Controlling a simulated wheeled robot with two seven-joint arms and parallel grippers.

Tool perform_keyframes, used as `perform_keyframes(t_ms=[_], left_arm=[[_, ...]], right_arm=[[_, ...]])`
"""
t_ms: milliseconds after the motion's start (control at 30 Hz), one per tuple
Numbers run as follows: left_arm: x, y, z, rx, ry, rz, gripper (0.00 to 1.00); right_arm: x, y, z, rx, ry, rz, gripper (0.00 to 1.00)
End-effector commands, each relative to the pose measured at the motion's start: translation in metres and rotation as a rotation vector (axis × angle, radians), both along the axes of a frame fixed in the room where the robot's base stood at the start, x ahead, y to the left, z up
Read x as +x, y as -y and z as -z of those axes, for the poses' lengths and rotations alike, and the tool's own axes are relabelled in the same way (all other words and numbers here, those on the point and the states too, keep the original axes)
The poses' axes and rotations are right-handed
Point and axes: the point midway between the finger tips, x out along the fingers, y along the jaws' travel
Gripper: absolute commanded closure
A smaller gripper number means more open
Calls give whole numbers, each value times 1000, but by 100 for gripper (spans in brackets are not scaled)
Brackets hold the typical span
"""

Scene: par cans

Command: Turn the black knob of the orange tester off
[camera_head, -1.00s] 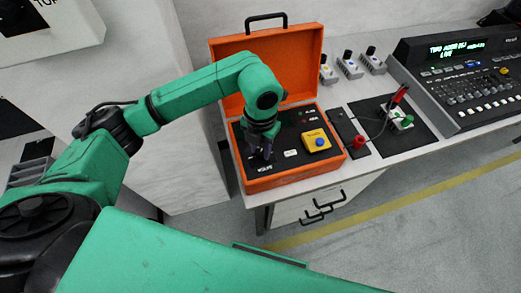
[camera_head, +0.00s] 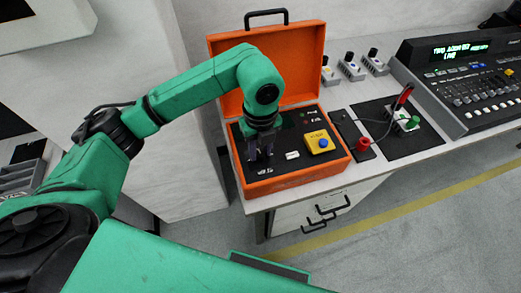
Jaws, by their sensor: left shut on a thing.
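The orange tester (camera_head: 298,180) is a case on the bench with its lid open at the back. Its black panel has a yellow block with a blue button (camera_head: 320,142) and a small white switch (camera_head: 292,155). My left gripper (camera_head: 261,156) points down at the left part of the panel, its fingers low against it. It is shut on the black knob, which is mostly hidden between the fingers, so its pointer cannot be read. My right gripper is not in view.
Several small knobbed boxes (camera_head: 351,66) stand behind. A mixing console (camera_head: 470,85) fills the right end. A drawer with black handles is below.

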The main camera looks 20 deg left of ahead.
Motion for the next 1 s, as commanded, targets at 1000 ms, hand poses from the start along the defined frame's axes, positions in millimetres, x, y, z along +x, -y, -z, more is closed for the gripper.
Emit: perform_keyframes(t_ms=[1000], left_arm=[[2,0,-3,-5,6,-964,100]], right_arm=[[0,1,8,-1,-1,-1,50]])
